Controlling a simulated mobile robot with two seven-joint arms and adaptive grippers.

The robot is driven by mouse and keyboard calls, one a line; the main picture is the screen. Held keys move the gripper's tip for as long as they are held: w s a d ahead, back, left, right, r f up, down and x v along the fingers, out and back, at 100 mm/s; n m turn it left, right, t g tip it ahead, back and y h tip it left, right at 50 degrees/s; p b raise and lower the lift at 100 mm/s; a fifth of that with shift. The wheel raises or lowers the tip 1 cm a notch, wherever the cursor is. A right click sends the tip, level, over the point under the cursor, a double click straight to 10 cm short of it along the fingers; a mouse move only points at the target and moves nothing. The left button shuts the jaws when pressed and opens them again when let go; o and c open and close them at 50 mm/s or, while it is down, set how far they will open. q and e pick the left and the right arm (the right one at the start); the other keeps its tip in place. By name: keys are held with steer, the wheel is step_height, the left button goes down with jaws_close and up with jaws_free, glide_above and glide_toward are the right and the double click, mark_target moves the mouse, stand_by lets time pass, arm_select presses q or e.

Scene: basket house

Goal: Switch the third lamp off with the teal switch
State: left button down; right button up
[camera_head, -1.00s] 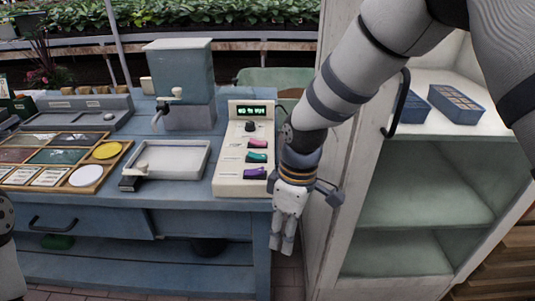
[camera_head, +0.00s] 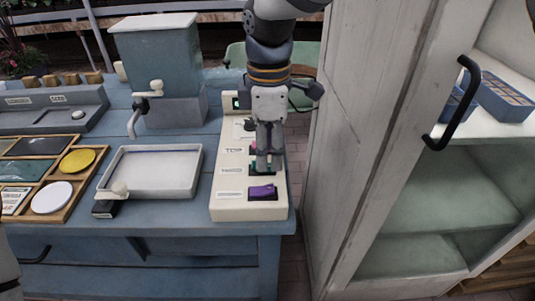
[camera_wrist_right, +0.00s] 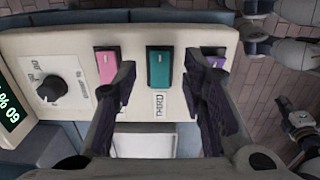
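The cream switch panel (camera_head: 228,208) stands on the blue bench. The teal switch (camera_wrist_right: 159,67) is labelled THIRD in the right wrist view; in the head view it is mostly hidden behind my right gripper (camera_head: 268,164). The gripper points down over it, with its two fingers apart and nothing held. In the wrist view the teal switch shows between and beyond the fingertips (camera_wrist_right: 158,78). Contact cannot be told. The pink switch (camera_wrist_right: 108,66) is on one side of it, the purple switch (camera_head: 262,192) on the other. My left gripper is not in view.
A black knob (camera_wrist_right: 51,88) and a green-lit display (camera_wrist_right: 10,108) are on the panel. A white tray (camera_head: 150,172) and a blue-grey dispenser (camera_head: 158,65) stand left. A pale cabinet (camera_head: 350,130) with a black handle (camera_head: 456,105) rises close on the right.

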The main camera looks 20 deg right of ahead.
steer(key=shift+f, duration=1.15)
jaws_close()
steer(key=shift+a+h, duration=0.2)
steer(key=shift+h, duration=0.5)
steer(key=shift+w+a+f+g+h, duration=0.1)
steer(key=shift+w+a+g+h, duration=0.15)
steer(key=shift+h, duration=0.35)
steer(key=shift+a+f+g+h, duration=0.15)
steer(key=shift+g+h, duration=0.2)
steer(key=shift+h, duration=0.25)
steer(key=shift+s+a+r+h+b, duration=0.1)
steer(key=shift+r+h+b, duration=0.2)
steer(key=shift+h+b, duration=0.2)
